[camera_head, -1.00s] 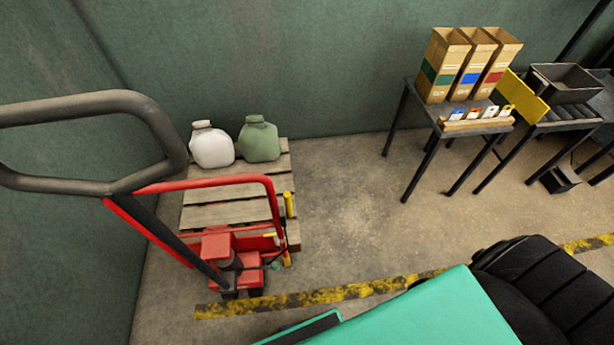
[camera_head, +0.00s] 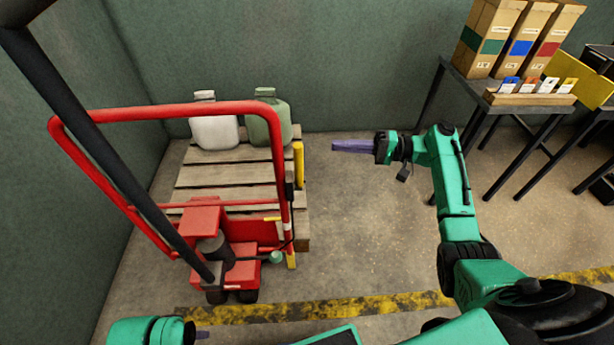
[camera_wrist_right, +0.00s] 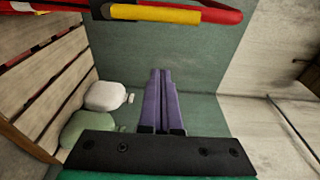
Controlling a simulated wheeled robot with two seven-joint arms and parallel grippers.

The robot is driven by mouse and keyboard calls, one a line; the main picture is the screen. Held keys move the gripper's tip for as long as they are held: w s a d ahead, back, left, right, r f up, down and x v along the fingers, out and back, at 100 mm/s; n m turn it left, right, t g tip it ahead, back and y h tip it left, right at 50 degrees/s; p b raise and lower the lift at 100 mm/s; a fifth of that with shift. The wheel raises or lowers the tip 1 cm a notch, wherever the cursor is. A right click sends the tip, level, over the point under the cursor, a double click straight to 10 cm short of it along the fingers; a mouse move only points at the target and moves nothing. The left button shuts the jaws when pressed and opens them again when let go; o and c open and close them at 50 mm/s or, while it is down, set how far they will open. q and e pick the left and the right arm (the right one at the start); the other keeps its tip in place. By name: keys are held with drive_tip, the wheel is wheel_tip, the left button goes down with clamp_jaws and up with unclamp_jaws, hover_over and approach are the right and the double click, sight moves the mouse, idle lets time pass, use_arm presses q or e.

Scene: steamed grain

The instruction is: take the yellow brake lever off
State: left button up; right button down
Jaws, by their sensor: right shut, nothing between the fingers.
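A yellow upright bar (camera_head: 298,165) stands at the right side of the red cart frame, and a small yellow piece (camera_head: 272,219) sits lower on it. I cannot tell for sure which is the brake lever. My right gripper (camera_head: 338,145) points left, shut and empty, a little right of the upright bar and apart from it. In the right wrist view, the purple fingers (camera_wrist_right: 160,75) lie together, and a yellow length (camera_wrist_right: 155,14) beside red tube crosses the top. My left gripper (camera_head: 203,335) barely shows at the bottom edge; its jaws cannot be made out.
The red cart (camera_head: 205,220) stands by a wooden pallet (camera_head: 190,178) carrying a white jug (camera_head: 213,130) and a green jug (camera_head: 270,112). A table (camera_head: 455,85) with boxes is at the right. A yellow-black floor stripe (camera_head: 390,304) crosses the front. Floor between cart and table is clear.

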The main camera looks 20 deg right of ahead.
sight(297, 168)
use_arm(q)
drive_tip(key=shift+r, duration=0.3)
use_arm(e)
drive_tip(key=shift+s+r, duration=0.1)
drive_tip(key=shift+r, duration=0.4)
drive_tip(key=shift+a, duration=0.1)
use_arm(q)
drive_tip(key=shift+w+f+p, duration=0.1)
drive_tip(key=shift+f+p, duration=0.45)
drive_tip(key=shift+f, duration=0.3)
use_arm(e)
drive_tip(key=a, duration=0.9)
drive_tip(key=shift+a, duration=0.2)
use_arm(q)
drive_tip(key=shift+d, duration=0.1)
use_arm(e)
drive_tip(key=shift+s+a+f, duration=0.1)
drive_tip(key=shift+s+a, duration=0.05)
